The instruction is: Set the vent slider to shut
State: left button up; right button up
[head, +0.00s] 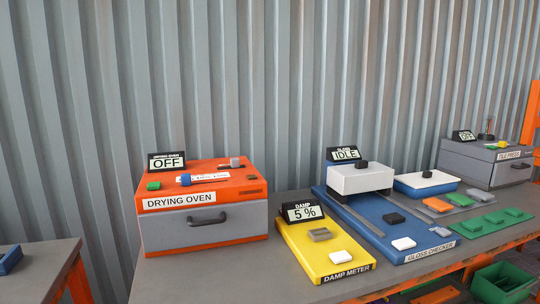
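The drying oven (205,241) stands on the table at the left, an orange box with a grey front door and a dark handle (207,219). Its display (167,162) reads OFF. On its orange top, a small grey knob (235,161) sits at the back right, on what looks like a slider track; this may be the vent slider. Its setting marks are too small to read. Neither gripper is in view.
Right of the oven are the yellow damp meter (345,262) reading 5 %, the blue gloss checker (399,229) reading IDLE, and a grey press (487,165) reading OFF. Coloured plates lie between them. A corrugated wall (250,80) rises behind. A green crate (503,283) is below right.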

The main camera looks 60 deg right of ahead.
aim_at(235, 161)
jog(key=z, duration=2.15)
